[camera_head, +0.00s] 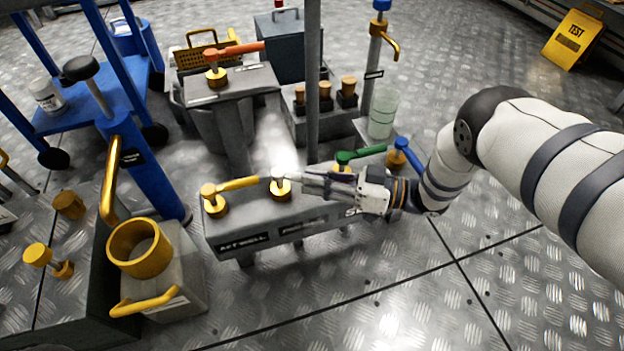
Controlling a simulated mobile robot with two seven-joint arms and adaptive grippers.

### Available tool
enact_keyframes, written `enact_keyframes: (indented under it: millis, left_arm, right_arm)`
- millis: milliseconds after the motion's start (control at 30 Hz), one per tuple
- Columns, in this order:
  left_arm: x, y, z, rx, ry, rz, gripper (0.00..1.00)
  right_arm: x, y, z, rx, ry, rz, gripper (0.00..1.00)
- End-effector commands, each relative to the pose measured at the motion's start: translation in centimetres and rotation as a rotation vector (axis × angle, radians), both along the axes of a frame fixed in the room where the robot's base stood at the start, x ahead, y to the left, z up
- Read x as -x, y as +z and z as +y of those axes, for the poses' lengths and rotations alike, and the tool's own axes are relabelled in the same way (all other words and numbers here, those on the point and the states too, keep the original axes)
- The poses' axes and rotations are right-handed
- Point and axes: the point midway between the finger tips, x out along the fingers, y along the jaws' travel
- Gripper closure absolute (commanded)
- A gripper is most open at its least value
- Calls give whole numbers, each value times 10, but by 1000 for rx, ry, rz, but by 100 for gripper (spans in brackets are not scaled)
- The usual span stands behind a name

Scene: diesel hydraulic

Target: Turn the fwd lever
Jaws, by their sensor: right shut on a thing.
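A long grey valve block (262,228) stands in the middle, with several gold-based levers along its top. The leftmost lever (238,184) has a yellow handle that points right. The second lever from the left has a gold base (281,192); its handle is mostly hidden by my right gripper (292,181). A green-handled lever (360,154) and a blue-handled lever (406,152) sit farther right. My right gripper comes in from the right and is shut on the second lever. The labels are too small to tell which one reads fwd. My left gripper is not in view.
A grey post (313,80) rises just behind the block. An orange-handled valve (235,50) stands on a pedestal behind. A clear cup (382,113) is at the back right. A blue cart (90,95) and a gold ring fitting (139,248) are at left. The front floor is clear.

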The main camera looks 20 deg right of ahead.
Motion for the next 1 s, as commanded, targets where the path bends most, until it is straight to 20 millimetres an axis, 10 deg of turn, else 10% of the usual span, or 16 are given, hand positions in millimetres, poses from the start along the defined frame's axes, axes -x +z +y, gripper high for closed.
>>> enact_keyframes:
  millis: [467, 600, 1000]
  left_arm:
    - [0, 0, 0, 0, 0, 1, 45]
    - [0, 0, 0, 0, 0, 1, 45]
    - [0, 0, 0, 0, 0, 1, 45]
  right_arm:
    - [-1, 1, -3, 1, 1, -3, 100]
    - [-1, 1, -2, 0, 2, -4, 64]
    - [-2, 17, -2, 0, 4, -5, 64]
